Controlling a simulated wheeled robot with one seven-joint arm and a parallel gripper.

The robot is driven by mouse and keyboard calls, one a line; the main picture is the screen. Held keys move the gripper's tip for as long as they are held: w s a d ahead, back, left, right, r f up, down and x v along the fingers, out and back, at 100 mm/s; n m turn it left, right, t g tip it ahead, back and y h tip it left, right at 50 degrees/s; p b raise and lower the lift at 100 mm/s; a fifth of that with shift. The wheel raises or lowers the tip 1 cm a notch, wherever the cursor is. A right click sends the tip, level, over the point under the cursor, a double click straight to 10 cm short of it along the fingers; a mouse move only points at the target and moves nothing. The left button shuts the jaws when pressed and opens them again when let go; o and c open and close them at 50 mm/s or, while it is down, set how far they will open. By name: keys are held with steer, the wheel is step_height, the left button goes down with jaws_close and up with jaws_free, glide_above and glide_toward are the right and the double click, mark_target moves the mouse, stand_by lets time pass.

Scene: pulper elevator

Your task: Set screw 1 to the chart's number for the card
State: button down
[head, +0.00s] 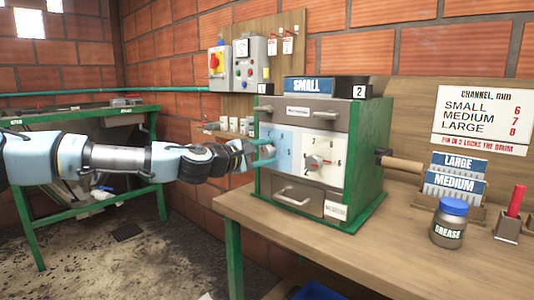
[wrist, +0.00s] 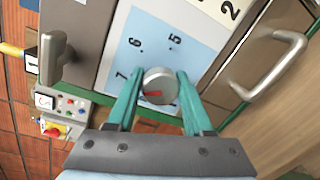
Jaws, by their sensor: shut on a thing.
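The machine's left dial has a light blue plate (wrist: 150,35) with the numbers 5, 6 and 7 showing in the wrist view. At its middle is a round grey screw knob (wrist: 161,85) with a red pointer mark. The mark points left, roughly below the 7; its exact reading is partly hidden by a finger. My gripper (wrist: 160,90) has its teal fingers on both sides of this knob, shut on it. In the head view my gripper (head: 262,155) is at the blue plate. The card reading SMALL (head: 307,86) stands on top of the machine. The chart (head: 484,119) reads small 6, medium 7, large 8.
A second dial (head: 318,161) on a white plate sits to the right. A drawer handle (head: 293,197) is below and a crank (head: 400,162) sticks out right. LARGE and MEDIUM cards (head: 455,175), a grease jar (head: 449,224) and a red-handled tool (head: 515,202) stand on the bench.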

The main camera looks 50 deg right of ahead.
steer(key=shift+f, duration=0.1)
steer(key=shift+c, duration=1.5)
jaws_free()
steer(key=shift+a, duration=0.1)
steer(key=w+a+r+b, duration=0.1)
steer(key=a+b, duration=0.1)
steer(key=a, duration=0.8)
steer(key=shift+a, duration=0.25)
